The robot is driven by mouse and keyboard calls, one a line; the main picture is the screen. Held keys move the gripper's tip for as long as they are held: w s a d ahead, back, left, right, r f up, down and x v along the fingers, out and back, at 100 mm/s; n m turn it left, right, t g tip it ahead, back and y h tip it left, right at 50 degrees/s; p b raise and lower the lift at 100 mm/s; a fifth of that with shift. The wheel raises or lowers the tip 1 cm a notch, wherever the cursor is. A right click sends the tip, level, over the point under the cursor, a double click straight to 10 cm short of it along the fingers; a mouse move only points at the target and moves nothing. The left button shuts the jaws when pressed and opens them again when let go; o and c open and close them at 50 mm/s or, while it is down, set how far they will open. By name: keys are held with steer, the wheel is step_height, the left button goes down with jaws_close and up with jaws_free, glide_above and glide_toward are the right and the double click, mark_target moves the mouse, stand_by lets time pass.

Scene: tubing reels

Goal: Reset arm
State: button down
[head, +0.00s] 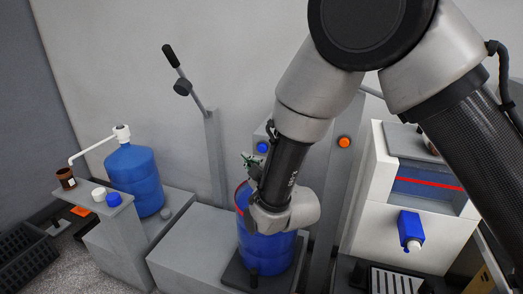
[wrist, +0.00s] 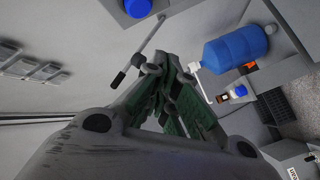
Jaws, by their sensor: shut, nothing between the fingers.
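My arm reaches down from the top right of the head view. My gripper (head: 251,163) is partly hidden behind my wrist; its green fingers show beside the dark link, above a blue drum. In the wrist view my gripper (wrist: 162,68) points away from the camera, with the green fingers together and nothing seen between them. The blue drum (head: 268,250) stands on a dark plate on a grey block, partly covered by my wrist in the head view.
A blue water jug (head: 134,178) with a white pump stands at left, near a brown cup (head: 66,178) and caps. A black-handled lever (head: 180,70) rises behind. An orange button (head: 344,142) and a white machine (head: 380,215) with a blue spout (head: 410,226) are at right.

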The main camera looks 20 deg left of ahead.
steer(key=shift+s, duration=0.15)
steer(key=s+d+f+m+g+h, duration=0.1)
steer(key=s+f+m+g+h, duration=0.25)
steer(key=f, duration=0.75)
steer(key=s+d+f+g+h, duration=0.2)
steer(key=s+d+g, duration=0.3)
steer(key=d, duration=0.2)
steer(key=s+d+r+m+h, duration=0.2)
steer(key=s+d+r+m, duration=0.2)
steer(key=d+r, duration=0.5)
steer(key=s+d+r+m+h, duration=0.1)
steer(key=s+d+r+m, duration=0.2)
steer(key=d+r, duration=0.6)
steer(key=s+d+r+m+h, duration=0.2)
steer(key=s+d+r+m, duration=0.2)
steer(key=d, duration=2.7)
step_height(320, 180, up, 6)
steer(key=m, duration=0.3)
steer(key=shift+s+h, duration=0.35)
